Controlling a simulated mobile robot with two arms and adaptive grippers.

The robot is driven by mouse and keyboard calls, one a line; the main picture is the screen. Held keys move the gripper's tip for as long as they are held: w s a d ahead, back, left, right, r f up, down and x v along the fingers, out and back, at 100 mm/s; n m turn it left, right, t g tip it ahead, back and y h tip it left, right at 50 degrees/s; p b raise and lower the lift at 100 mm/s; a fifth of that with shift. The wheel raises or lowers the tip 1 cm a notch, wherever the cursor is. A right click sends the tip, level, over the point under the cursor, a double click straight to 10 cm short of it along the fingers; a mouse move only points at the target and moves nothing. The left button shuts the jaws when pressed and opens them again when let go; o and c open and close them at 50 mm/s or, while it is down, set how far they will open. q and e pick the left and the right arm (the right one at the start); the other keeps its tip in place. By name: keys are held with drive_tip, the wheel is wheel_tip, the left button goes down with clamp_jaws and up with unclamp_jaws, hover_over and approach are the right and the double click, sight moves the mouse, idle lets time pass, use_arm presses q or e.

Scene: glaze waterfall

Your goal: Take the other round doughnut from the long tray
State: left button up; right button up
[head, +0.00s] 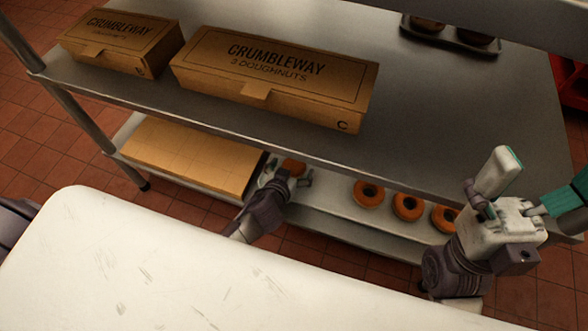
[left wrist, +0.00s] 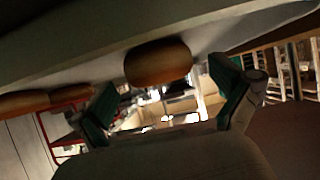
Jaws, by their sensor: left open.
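The long tray (head: 330,207) lies on the lower shelf, under the steel top. Several orange-brown ring doughnuts sit on its right part, one of them the near-left ring (head: 368,193). Another round doughnut (head: 293,167) is further left, partly hidden by my left gripper (head: 290,180). In the left wrist view this doughnut (left wrist: 158,62) is just ahead of and between the open fingers, with a gap visible on both sides. My right gripper (head: 540,175) is raised at the right, its fingers spread apart and nothing seen between them.
Two closed Crumbleway boxes, the small one (head: 120,42) and the long one (head: 275,78), stand on the steel top (head: 440,120). A dark tray (head: 455,42) with doughnuts is at its far edge. A flat cardboard piece (head: 190,155) lies on the lower shelf. A white surface (head: 150,260) fills the foreground.

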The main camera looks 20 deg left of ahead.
use_arm(q)
drive_tip(key=shift+w+f, duration=0.45)
drive_tip(key=shift+w, duration=0.4)
drive_tip(key=shift+c, duration=0.3)
drive_tip(key=c, duration=1.1)
drive_tip(key=shift+c, duration=0.2)
